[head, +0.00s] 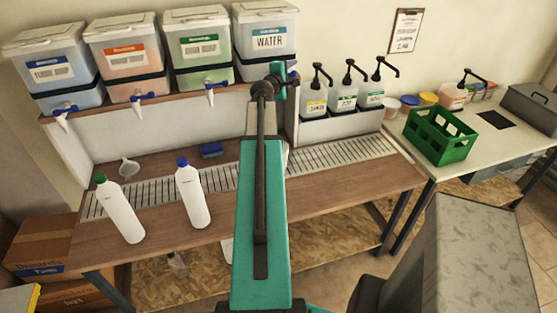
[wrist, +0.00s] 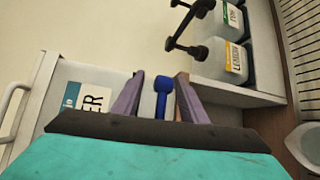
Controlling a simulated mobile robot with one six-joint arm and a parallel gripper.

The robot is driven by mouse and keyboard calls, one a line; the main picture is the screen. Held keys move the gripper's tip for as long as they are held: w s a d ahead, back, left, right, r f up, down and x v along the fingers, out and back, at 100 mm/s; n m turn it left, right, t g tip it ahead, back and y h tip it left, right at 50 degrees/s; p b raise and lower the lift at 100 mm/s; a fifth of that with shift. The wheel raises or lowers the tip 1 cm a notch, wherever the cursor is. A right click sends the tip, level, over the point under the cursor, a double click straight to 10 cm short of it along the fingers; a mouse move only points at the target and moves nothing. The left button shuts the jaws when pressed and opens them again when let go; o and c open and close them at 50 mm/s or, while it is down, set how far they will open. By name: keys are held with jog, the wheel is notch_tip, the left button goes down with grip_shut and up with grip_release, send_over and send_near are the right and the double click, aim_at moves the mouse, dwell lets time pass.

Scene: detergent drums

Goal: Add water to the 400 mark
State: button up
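The water drum (head: 265,45), a clear box with a WATER label, stands at the right end of the shelf. Its label also shows sideways in the wrist view (wrist: 92,98). Its blue tap handle (wrist: 163,95) lies between the purple fingers of my gripper (wrist: 160,76), with small gaps visible on both sides. My gripper is open around the handle. In the head view my arm hides this tap and the area below it. A whitish vessel (wrist: 306,146) is partly in view at the wrist view's lower right edge. No marks or water level are readable on it.
Three other drums with blue taps (head: 137,97) stand to the left. Two white bottles, green-capped (head: 120,212) and blue-capped (head: 193,197), stand on the left bench. Pump bottles (head: 345,95) stand right of the drum. A green crate (head: 440,135) sits on the right table.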

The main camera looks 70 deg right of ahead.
jog(key=shift+w+d, duration=0.1)
dwell(0.6)
jog(key=o, duration=0.4)
jog(key=shift+a+b, duration=0.2)
jog(key=shift+b, duration=0.1)
jog(key=shift+w+a+r, duration=0.15)
jog(key=shift+a, duration=0.85)
jog(key=shift+w+a+r, duration=0.1)
jog(key=shift+a, duration=0.9)
jog(key=shift+a+b, duration=0.15)
jog(key=shift+b, duration=0.15)
